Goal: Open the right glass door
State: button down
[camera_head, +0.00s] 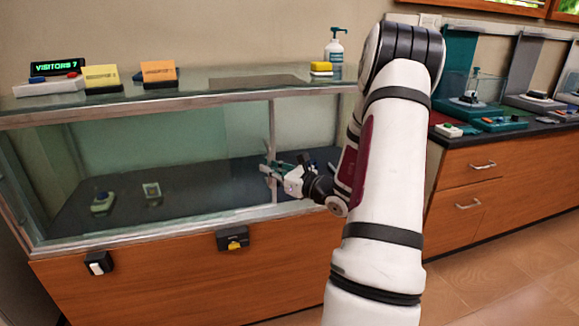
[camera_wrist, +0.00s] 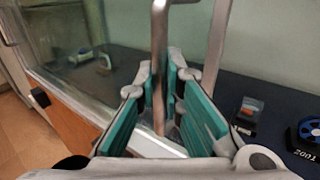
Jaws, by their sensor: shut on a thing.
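The glass display case has a right glass door (camera_head: 305,125), partly hidden behind my arm in the head view. A slim upright metal handle (camera_wrist: 159,45) with a bent top runs between my gripper's teal-padded fingers in the wrist view. My gripper (camera_head: 270,170) is shut on this handle, near the middle of the case front. It also shows in the wrist view (camera_wrist: 168,85). A second upright metal bar (camera_wrist: 217,45) stands just right of the handle. I cannot tell whether the door stands ajar.
The left glass pane (camera_head: 150,160) covers small exhibits on the dark case floor. A small device (camera_wrist: 247,112) and a blue reel (camera_wrist: 308,132) lie inside at right. A black switch box (camera_head: 232,239) juts from the wooden front. A drawer counter (camera_head: 480,180) stands at right.

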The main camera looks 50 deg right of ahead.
jog(key=w+a, duration=0.2)
jog(key=shift+a, duration=0.35)
jog(key=c, duration=1.7)
grip_release()
jog(key=shift+s, duration=0.1)
jog(key=s, duration=1.2)
jog(key=shift+a, duration=0.2)
